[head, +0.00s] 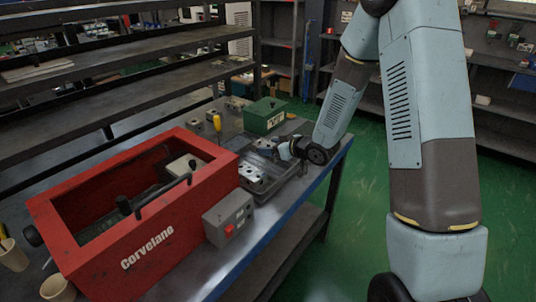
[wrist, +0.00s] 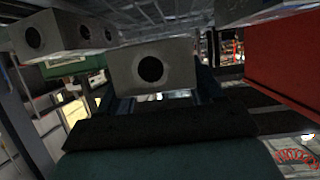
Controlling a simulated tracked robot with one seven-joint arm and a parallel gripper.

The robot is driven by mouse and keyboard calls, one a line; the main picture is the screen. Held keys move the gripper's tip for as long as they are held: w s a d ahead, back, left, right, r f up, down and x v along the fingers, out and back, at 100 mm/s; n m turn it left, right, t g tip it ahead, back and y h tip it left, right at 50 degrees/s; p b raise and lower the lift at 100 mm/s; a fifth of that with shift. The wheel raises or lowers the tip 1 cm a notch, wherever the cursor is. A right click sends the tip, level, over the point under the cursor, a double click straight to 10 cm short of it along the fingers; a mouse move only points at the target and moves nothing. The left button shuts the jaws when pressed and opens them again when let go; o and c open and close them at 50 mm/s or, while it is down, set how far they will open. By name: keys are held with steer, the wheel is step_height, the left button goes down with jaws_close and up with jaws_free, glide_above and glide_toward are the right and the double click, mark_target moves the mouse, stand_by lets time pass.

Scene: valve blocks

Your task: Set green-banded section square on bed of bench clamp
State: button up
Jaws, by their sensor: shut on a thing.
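My gripper (head: 284,151) is low over the dark tray (head: 287,177) on the bench in the head view. In the wrist view my gripper (wrist: 158,94) is shut on a grey block (wrist: 150,68) with a dark round bore facing the camera. I cannot see a green band on it, so I cannot tell which section it is. In the head view the held block is too small to make out. Other pale blocks (head: 252,174) lie in the tray. Grey bored blocks (wrist: 42,38) also show at upper left in the wrist view. I cannot pick out the bench clamp's bed.
A red open-topped machine (head: 150,245) fills the bench's left part, with a grey switch box (head: 228,218) in front. A green box (head: 264,115) and a yellow-handled tool (head: 217,122) stand behind the tray. Shelving (head: 140,92) rises behind the bench. Green floor is clear at right.

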steer(key=shift+a+f, duration=0.15)
steer(key=shift+a, duration=0.05)
steer(key=f, duration=0.1)
steer(key=w+f, duration=0.1)
steer(key=shift+d+f, duration=0.1)
steer(key=shift+f, duration=0.3)
steer(key=shift+a+f, duration=0.25)
steer(key=shift+f, duration=0.1)
steer(key=shift+s, duration=0.1)
steer(key=shift+a, duration=0.1)
steer(key=shift+f, duration=0.15)
steer(key=o, duration=1.4)
